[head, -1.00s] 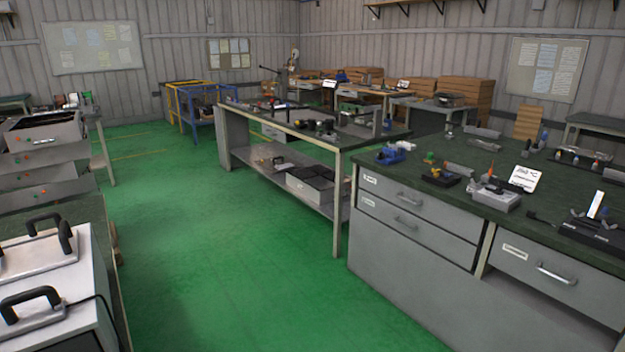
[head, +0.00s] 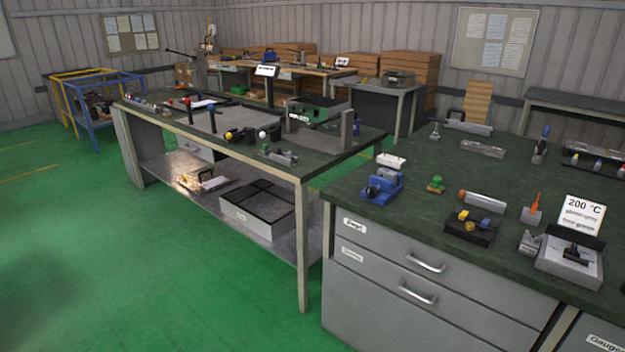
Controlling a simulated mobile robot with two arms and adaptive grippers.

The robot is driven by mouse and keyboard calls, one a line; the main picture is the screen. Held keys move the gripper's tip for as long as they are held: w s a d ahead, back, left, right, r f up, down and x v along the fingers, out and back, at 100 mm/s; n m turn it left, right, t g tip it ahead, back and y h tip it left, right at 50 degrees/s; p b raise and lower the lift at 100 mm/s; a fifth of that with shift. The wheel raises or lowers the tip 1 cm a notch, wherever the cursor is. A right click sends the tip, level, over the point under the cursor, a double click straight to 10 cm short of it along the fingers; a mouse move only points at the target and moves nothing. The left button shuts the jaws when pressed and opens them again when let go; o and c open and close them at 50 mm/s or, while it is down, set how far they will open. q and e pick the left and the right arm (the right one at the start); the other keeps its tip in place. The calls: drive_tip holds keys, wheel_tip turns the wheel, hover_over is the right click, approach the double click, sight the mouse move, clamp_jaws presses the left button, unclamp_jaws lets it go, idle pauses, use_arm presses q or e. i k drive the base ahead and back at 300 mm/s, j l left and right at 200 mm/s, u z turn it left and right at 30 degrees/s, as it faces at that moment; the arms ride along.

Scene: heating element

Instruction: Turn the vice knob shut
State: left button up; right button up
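A small blue vice (head: 384,187) stands on the dark green top of the grey drawer bench (head: 440,195), near its left front corner. A dark round part at the vice's front looks like its knob (head: 372,191); it is too small to tell how far the jaws are open. Neither of my grippers is in the head view, and nothing of mine touches the vice.
A long table (head: 300,172) with tools and a lower shelf stands left of the bench. On the bench, right of the vice, are a black block with knobs (head: 470,228) and a grey device (head: 568,262). Green floor (head: 130,270) is open at the left.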

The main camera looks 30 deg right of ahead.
sight(372, 191)
drive_tip(key=i+j, duration=0.1)
drive_tip(key=i, duration=0.95)
drive_tip(key=i+j+z, duration=0.1)
drive_tip(key=i+z, duration=0.4)
drive_tip(key=i+j+z, duration=0.2)
drive_tip(key=z, duration=0.25)
drive_tip(key=i+j+z, duration=0.35)
drive_tip(key=z, duration=0.15)
